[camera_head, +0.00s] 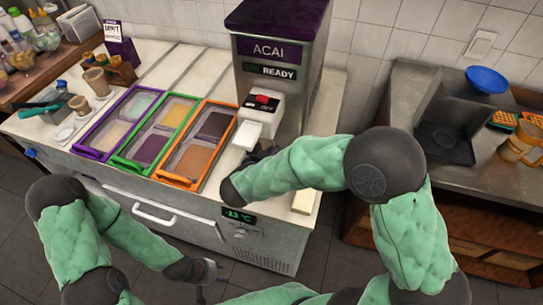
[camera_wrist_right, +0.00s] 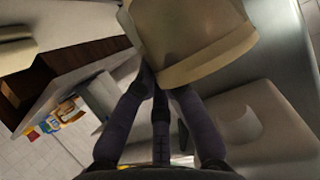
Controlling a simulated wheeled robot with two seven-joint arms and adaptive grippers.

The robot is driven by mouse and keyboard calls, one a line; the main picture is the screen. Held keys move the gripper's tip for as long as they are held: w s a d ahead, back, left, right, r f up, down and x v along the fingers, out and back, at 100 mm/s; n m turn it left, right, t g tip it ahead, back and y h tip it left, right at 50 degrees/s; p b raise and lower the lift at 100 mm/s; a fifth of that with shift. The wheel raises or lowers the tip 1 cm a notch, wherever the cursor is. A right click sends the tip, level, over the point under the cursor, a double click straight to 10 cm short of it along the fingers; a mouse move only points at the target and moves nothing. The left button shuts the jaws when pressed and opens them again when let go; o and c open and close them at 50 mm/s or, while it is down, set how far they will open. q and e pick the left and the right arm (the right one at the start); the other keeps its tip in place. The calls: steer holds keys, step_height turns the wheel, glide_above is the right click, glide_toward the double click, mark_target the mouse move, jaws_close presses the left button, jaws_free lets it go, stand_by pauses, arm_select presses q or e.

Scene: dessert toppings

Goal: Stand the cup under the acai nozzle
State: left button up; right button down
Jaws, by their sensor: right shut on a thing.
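The acai machine (camera_head: 275,60) stands at the back of the counter, with a white dispenser head (camera_head: 262,104) and red button on its front. My right gripper (camera_head: 262,152) is just below and beside that head, partly hidden by my own arm. In the right wrist view the right fingers (camera_wrist_right: 160,95) are shut on a beige cup (camera_wrist_right: 195,45). The cup is hidden in the head view. A pale rounded part (camera_wrist_right: 245,120) with a circular feature is right of the fingers. My left gripper (camera_head: 207,271) hangs before the counter, away from the cup; its opening is unclear.
Framed topping bins, purple (camera_head: 88,148), green and orange (camera_head: 197,182), fill the counter left of the machine. Small cups (camera_head: 97,82) stand farther left. A side counter at right holds a blue bowl (camera_head: 487,79) and a dark tray (camera_head: 446,143).

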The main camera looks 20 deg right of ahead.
steer(key=shift+a+f, duration=0.2)
steer(key=shift+f, duration=0.4)
steer(key=shift+r, duration=0.1)
steer(key=c, duration=1.3)
jaws_free()
